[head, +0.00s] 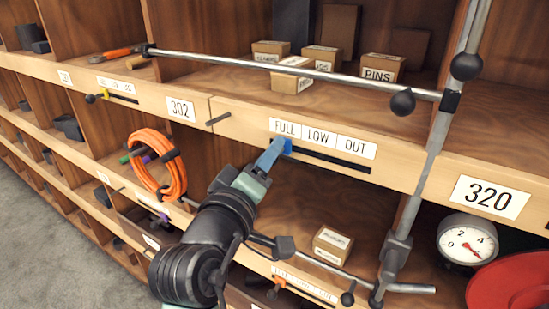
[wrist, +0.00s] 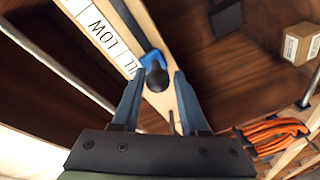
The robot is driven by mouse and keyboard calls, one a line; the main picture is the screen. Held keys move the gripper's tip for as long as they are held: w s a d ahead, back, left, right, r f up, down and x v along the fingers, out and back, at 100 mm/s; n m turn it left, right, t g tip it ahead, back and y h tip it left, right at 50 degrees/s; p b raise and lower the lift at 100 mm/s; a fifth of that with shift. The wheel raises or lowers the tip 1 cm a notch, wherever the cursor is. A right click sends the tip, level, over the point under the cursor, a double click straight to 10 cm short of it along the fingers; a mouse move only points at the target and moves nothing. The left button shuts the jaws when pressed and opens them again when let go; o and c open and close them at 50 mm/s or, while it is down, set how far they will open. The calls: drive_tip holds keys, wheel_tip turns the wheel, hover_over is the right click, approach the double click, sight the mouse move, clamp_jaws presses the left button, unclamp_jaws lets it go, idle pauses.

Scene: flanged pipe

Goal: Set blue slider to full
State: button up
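The blue slider (head: 287,147) sits at the left end of its dark slot (head: 330,160), below the FULL label (head: 285,128). LOW and OUT labels lie further right along the slot. In the wrist view the slider (wrist: 147,58) shows a blue base with a dark rounded knob. My gripper (head: 275,150) reaches up to the slider from below left. In the wrist view my gripper (wrist: 157,76) has its two fingers apart, one on each side of the knob, with small gaps visible. In the head view a finger partly hides the slider.
A metal rail frame with dark ball ends (head: 402,103) stands at the right, in front of the shelf. An orange cable coil (head: 158,165) hangs at the left. A small box (head: 332,244) and a dial gauge (head: 467,243) are on the lower shelf.

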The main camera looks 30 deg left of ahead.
drive_tip(key=shift+o, duration=1.2)
drive_tip(key=shift+a, duration=0.1)
drive_tip(key=shift+d, duration=0.2)
drive_tip(key=s+d+b, duration=0.2)
drive_tip(key=s+b, duration=0.2)
drive_tip(key=s, duration=0.8)
drive_tip(key=shift+s, duration=0.4)
drive_tip(key=w+d+r+m+t+h, duration=0.1)
drive_tip(key=w+d+r+m+t, duration=0.3)
drive_tip(key=d+r+m, duration=0.5)
drive_tip(key=s+d+r+m+t+h, duration=0.1)
drive_tip(key=s+d+r+m+t, duration=0.1)
drive_tip(key=d+r, duration=0.4)
drive_tip(key=s+d+r+m+t+h, duration=0.1)
drive_tip(key=d+r+m+t, duration=0.1)
drive_tip(key=d+r, duration=0.3)
wheel_tip(320, 180, up, 4)
drive_tip(key=shift+s+d+r+t, duration=0.25)
drive_tip(key=shift+s+d+t, duration=0.15)
drive_tip(key=shift+t, duration=0.4)
